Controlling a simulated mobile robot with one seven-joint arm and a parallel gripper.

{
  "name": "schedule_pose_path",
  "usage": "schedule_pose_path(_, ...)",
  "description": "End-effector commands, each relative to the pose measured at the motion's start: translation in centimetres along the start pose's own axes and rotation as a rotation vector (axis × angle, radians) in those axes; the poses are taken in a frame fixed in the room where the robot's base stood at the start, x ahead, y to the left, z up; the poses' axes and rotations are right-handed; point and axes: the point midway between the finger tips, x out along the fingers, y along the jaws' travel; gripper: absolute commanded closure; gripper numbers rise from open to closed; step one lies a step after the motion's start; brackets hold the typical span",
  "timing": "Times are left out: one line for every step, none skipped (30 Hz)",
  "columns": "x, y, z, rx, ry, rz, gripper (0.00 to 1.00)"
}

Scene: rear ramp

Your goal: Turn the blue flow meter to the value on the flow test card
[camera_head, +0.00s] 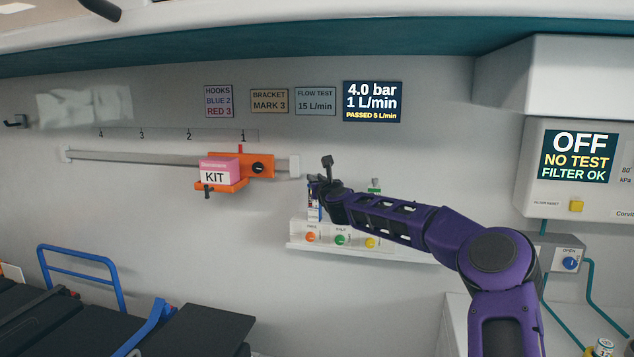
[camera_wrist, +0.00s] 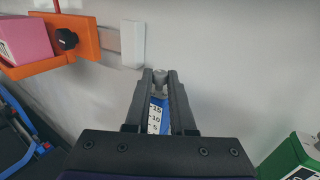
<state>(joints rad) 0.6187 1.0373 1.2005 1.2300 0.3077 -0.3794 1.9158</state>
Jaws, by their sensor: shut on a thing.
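The blue flow meter (camera_wrist: 156,121) shows between my fingers in the wrist view. Its white scale bears marks 15, 10 and 5. My gripper (camera_wrist: 160,80) is shut on the grey knob (camera_wrist: 160,73) of the flow meter. In the head view my gripper (camera_head: 317,183) is at the wall above the white shelf, and the flow meter (camera_head: 314,214) is mostly hidden behind it. The flow test card (camera_head: 315,101) reads 15 L/min. The display (camera_head: 373,102) beside it reads 4.0 bar, 1 L/min, PASSED 5 L/min. I cannot make out the float.
The white shelf (camera_head: 300,248) has coloured outlets. An orange bracket (camera_head: 258,167) with a pink KIT box (camera_head: 216,172) sits on the rail to the left. Bare wall lies between.

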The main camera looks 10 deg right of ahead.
Motion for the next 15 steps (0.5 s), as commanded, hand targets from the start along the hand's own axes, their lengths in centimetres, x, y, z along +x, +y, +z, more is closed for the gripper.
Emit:
schedule_pose_path(-0.01,0.45,0.06,-0.005,-0.004,-0.041,1.0)
schedule_pose_path(0.0,0.49,0.03,-0.004,-0.003,-0.069,1.0)
schedule_pose_path(0.02,0.56,-0.01,-0.004,-0.003,-0.107,1.0)
schedule_pose_path(0.03,0.61,-0.01,-0.005,-0.003,-0.136,1.0)
schedule_pose_path(0.04,0.62,0.0,-0.003,-0.004,-0.165,1.0)
schedule_pose_path(0.07,0.69,-0.07,-0.004,-0.003,-0.203,1.0)
schedule_pose_path(0.08,0.73,-0.07,-0.003,-0.003,-0.232,1.0)
schedule_pose_path(0.09,0.75,-0.04,-0.003,-0.004,-0.261,1.0)
schedule_pose_path(0.12,0.83,-0.02,-0.003,-0.004,-0.299,1.0)
schedule_pose_path(0.14,0.86,-0.03,-0.002,-0.004,-0.327,1.0)
schedule_pose_path(0.16,0.83,-0.02,-0.002,-0.004,-0.357,1.0)
schedule_pose_path(0.19,0.94,-0.01,-0.002,-0.003,-0.394,1.0)
schedule_pose_path(0.22,0.98,0.01,-0.002,-0.004,-0.423,1.0)
schedule_pose_path(0.24,0.97,0.03,-0.001,-0.003,-0.452,1.0)
schedule_pose_path(0.29,1.02,0.02,-0.001,-0.003,-0.49,1.0)
